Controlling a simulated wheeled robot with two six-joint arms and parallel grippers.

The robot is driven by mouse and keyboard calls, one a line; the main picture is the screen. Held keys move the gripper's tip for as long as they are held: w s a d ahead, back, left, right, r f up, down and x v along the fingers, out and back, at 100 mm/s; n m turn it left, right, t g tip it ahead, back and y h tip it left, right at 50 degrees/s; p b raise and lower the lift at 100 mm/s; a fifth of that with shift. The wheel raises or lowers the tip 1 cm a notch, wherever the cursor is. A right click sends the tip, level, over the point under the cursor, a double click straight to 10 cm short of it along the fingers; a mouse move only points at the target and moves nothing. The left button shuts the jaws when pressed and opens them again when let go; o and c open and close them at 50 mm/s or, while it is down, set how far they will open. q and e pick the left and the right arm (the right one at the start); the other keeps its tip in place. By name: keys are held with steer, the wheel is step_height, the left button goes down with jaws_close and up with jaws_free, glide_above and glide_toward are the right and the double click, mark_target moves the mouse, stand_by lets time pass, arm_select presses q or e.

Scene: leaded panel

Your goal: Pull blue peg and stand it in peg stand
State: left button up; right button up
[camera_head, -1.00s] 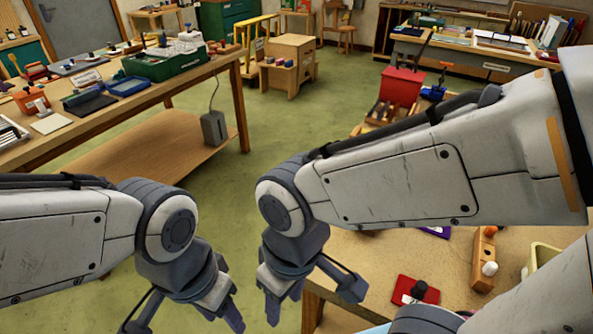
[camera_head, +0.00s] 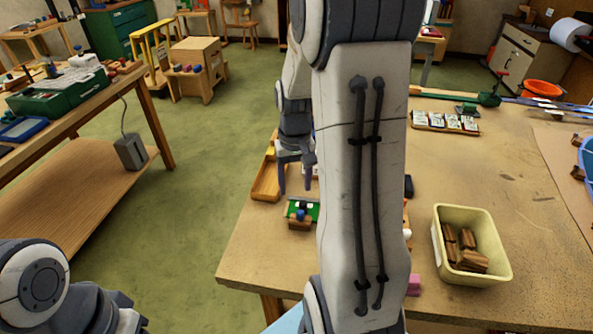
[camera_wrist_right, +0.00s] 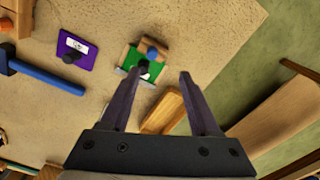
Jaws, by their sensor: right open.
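A short blue peg (camera_head: 300,213) stands at a small wooden block (camera_head: 299,223) that adjoins a green board (camera_head: 314,208) near the table's left edge. The right wrist view shows the blue peg (camera_wrist_right: 152,53), the wooden block (camera_wrist_right: 157,45) and the green board (camera_wrist_right: 135,60), with a black knob beside the peg. My right gripper (camera_head: 296,180) is open and empty, above and behind the board, fingers pointing down; the peg shows beyond its fingertips (camera_wrist_right: 159,80). I cannot tell which thing is the peg stand. My left arm shows at bottom left, but its fingers are out of view.
A wooden tray (camera_head: 266,182) lies at the table's left edge. A yellow bin (camera_head: 500,262) holds brown blocks. A purple plate (camera_wrist_right: 75,50) and a blue bar (camera_wrist_right: 40,77) lie left in the wrist view. My right forearm hides part of the table (camera_head: 450,165).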

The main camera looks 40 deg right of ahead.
mark_target(300, 211)
steer(key=f, duration=0.3)
steer(key=d+f, duration=0.1)
steer(key=f, duration=0.3)
steer(key=f+p, duration=0.1)
steer(key=f, duration=0.2)
steer(key=shift+s+d+f, duration=0.15)
steer(key=shift+d+f, duration=0.1)
steer(key=shift+f, duration=0.05)
jaws_close()
